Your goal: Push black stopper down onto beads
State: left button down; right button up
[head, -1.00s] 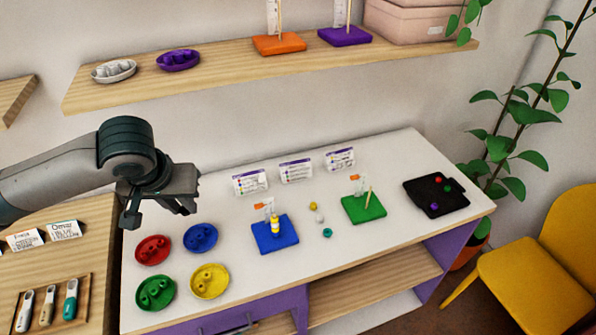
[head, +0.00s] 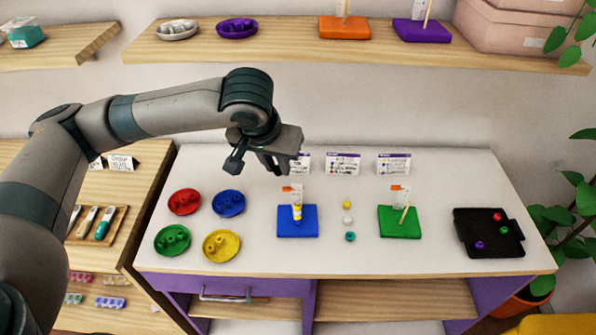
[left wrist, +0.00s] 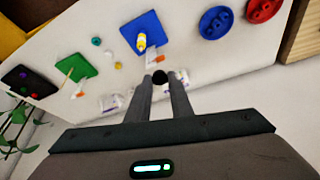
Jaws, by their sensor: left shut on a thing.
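The blue board (head: 285,229) lies on the white table. A peg on it carries a stack of yellow and white beads (head: 297,213), with a small orange-tipped flag beside it. In the left wrist view the bead stack (left wrist: 141,43) stands on the blue board (left wrist: 147,22). My left gripper (head: 276,170) is above the table, up and slightly left of the blue board in the head view. Its fingers are shut on the round black stopper (left wrist: 156,76), clear of the beads. The stopper is hard to make out in the head view. My right gripper is not in view.
A green board (head: 400,229) with a bare stick is to the right. Loose yellow, white and teal beads (head: 350,237) lie between the boards. Several coloured dishes (head: 222,245) stand left. Cards (head: 343,163) stand behind. A black tray (head: 488,248) is far right.

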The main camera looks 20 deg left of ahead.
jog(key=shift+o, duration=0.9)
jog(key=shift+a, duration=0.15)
pick_arm(q)
jog(key=m, duration=0.2)
jog(key=f+m+h+p, duration=0.1)
jog(key=m, duration=0.1)
jog(key=shift+w+d+f+h, duration=0.1)
jog(key=shift+w+d+h, duration=0.05)
jog(key=shift+d+h, duration=0.2)
jog(key=m+g+h+p, duration=0.1)
jog(key=m, duration=0.3)
jog(key=w+d+f+m+g+h, duration=0.1)
jog(key=m, duration=0.3)
jog(key=d+f+m+g+h+p, duration=0.1)
jog(key=m+g, duration=0.1)
jog(key=m, duration=0.2)
jog(key=shift+w+d+f+m+p, duration=0.2)
jog(key=shift+w+m+p, duration=0.1)
jog(key=shift+m, duration=0.1)
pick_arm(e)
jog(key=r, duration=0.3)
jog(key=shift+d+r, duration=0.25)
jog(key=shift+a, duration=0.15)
pick_arm(q)
jog(key=shift+f, duration=0.1)
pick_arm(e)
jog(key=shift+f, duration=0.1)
